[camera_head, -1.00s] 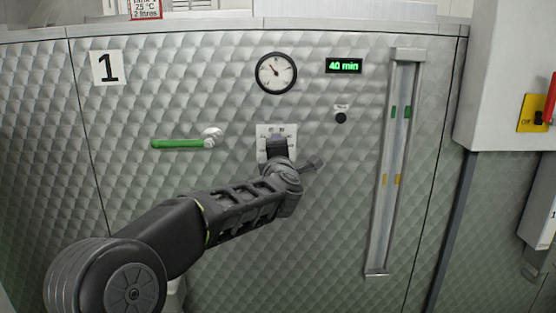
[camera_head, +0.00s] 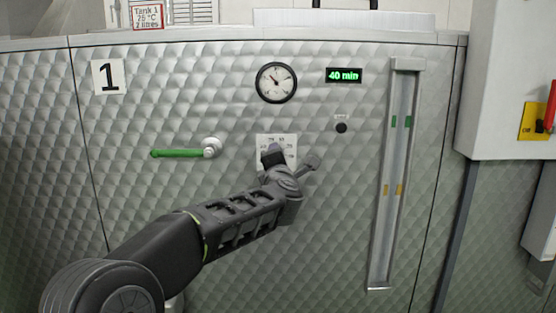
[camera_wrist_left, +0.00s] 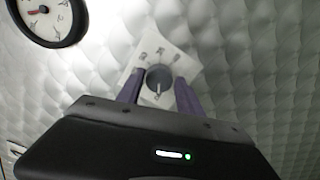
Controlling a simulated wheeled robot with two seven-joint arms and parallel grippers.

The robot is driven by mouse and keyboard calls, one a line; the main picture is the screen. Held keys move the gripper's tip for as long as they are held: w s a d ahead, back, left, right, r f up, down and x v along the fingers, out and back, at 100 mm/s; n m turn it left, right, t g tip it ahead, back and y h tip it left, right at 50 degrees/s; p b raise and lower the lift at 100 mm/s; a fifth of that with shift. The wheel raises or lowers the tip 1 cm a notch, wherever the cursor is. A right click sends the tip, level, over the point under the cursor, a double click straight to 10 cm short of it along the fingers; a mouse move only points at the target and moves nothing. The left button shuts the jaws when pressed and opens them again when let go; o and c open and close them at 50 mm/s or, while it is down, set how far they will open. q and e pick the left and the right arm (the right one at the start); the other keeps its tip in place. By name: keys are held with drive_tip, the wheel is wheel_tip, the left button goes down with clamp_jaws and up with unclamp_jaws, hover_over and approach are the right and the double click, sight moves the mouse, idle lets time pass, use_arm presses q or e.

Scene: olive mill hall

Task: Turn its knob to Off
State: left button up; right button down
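The knob (camera_wrist_left: 158,79) is a small round grey dial with a pale pointer line, on a white plate (camera_head: 289,141) of the quilted steel panel. In the left wrist view the plate (camera_wrist_left: 187,66) looks tilted, and its small markings are too blurred to read. The pointer line is toward the gripper body. My right gripper is not in view.
A round gauge (camera_head: 276,82) is above the plate. A display reading 40 min (camera_head: 343,75) and a black button (camera_head: 341,128) are to its right. A green-handled lever (camera_head: 180,153) is at left, a sight glass (camera_head: 394,170) at right, and a red-and-yellow switch (camera_head: 540,118) at far right.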

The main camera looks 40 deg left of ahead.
use_arm(q)
drive_tip(key=shift+o, duration=1.4)
drive_tip(key=v, duration=0.7)
drive_tip(key=shift+s+d, duration=0.25)
drive_tip(key=shift+s, duration=0.05)
